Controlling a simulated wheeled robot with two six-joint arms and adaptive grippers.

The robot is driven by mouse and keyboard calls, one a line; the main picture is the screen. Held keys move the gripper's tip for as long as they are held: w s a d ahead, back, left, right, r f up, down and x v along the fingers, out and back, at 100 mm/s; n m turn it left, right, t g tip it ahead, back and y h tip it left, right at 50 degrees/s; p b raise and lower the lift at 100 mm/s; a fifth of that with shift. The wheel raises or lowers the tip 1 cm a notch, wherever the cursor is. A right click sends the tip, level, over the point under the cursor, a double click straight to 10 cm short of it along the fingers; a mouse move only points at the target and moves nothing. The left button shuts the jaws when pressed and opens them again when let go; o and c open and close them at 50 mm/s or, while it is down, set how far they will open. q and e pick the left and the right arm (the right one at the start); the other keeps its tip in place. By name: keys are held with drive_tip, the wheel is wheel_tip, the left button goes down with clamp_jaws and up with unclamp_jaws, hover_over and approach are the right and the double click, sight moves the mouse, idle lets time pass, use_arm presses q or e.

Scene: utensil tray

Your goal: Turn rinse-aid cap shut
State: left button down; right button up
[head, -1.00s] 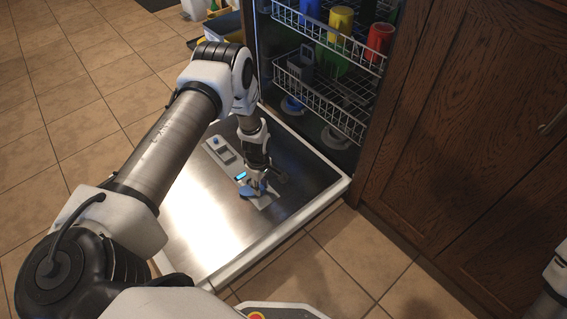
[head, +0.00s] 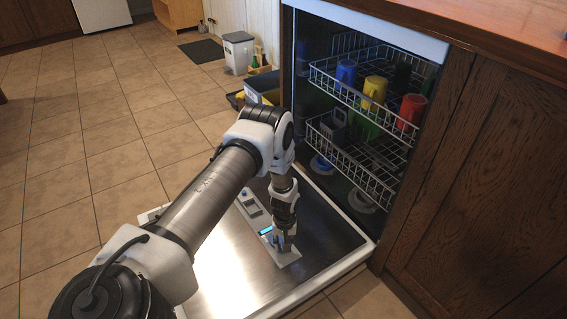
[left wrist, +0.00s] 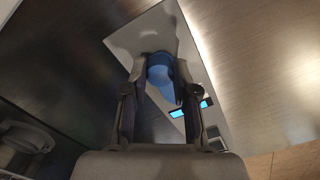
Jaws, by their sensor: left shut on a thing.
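The blue rinse-aid cap (left wrist: 160,78) is between the two fingertips of my left gripper (left wrist: 158,62) in the left wrist view. Its flat blue grip runs down toward the palm. In the head view my left gripper (head: 283,246) points down at the dispenser plate (head: 286,259) on the open dishwasher door (head: 229,268) and is shut on the cap. Only a sliver of blue shows there; the gripper hides the rest. I cannot tell whether the cap is fully seated. My right gripper is not in view.
The upper rack (head: 345,93) holds several coloured cups, with a lower rack (head: 340,150) beneath. A wooden cabinet (head: 480,190) stands right of the door.

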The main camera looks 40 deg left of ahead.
use_arm(q)
drive_tip(key=shift+m, duration=0.3)
drive_tip(key=c, duration=0.9)
unclamp_jaws()
drive_tip(key=r, duration=1.2)
drive_tip(key=shift+w, duration=0.35)
